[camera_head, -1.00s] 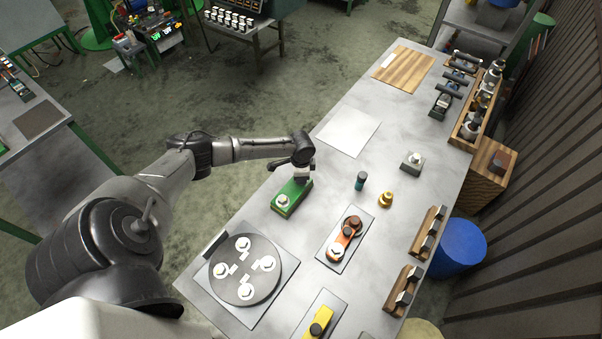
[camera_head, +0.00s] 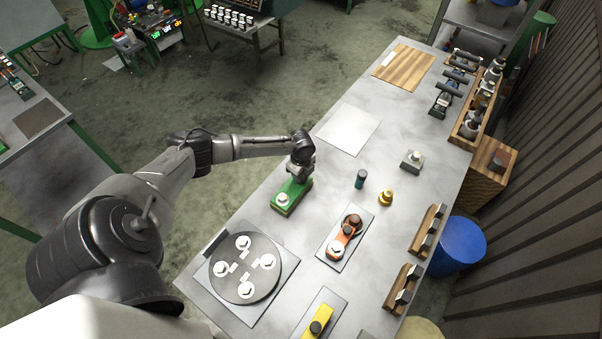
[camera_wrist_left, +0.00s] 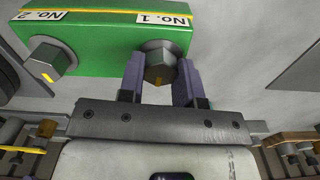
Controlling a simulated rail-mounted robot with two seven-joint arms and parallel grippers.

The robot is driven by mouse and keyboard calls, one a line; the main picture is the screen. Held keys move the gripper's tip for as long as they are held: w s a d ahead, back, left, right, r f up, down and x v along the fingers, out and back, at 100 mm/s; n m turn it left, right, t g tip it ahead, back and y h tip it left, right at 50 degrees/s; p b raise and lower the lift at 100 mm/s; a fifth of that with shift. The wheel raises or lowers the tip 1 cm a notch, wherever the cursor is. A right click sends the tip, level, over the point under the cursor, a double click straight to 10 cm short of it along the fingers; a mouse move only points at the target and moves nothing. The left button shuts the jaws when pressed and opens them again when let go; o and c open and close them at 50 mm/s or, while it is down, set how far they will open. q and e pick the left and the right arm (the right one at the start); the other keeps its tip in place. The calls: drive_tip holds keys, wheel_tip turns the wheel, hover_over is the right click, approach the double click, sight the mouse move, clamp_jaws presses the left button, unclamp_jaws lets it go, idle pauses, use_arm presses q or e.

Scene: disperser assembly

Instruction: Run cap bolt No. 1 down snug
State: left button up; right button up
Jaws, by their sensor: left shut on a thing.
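The green block (camera_head: 287,199) stands on the metal table, and its labels "No. 1" and "No. 2" show in the left wrist view (camera_wrist_left: 105,45). Cap bolt No. 1 (camera_wrist_left: 160,66) is a grey hex head with a yellow mark, beside the "No. 1" label. My left gripper (camera_wrist_left: 160,78) is shut on bolt No. 1, with a purple finger on each side of the head. In the head view my left gripper (camera_head: 300,176) covers that end of the block. Bolt No. 2 (camera_wrist_left: 46,60) also carries a yellow mark and is free. My right gripper is not in view.
A round dark plate (camera_head: 245,285) with several pale round pieces lies in front. An orange part on a grey plate (camera_head: 333,262) lies to the right. A white sheet (camera_head: 348,130) lies behind.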

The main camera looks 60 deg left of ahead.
use_arm(q)
drive_tip(key=shift+r+m, duration=0.1)
drive_tip(key=shift+m, duration=0.3)
drive_tip(key=o, duration=0.9)
wheel_tip(320, 180, up, 14)
drive_tip(key=shift+f, duration=0.15)
idle(0.4)
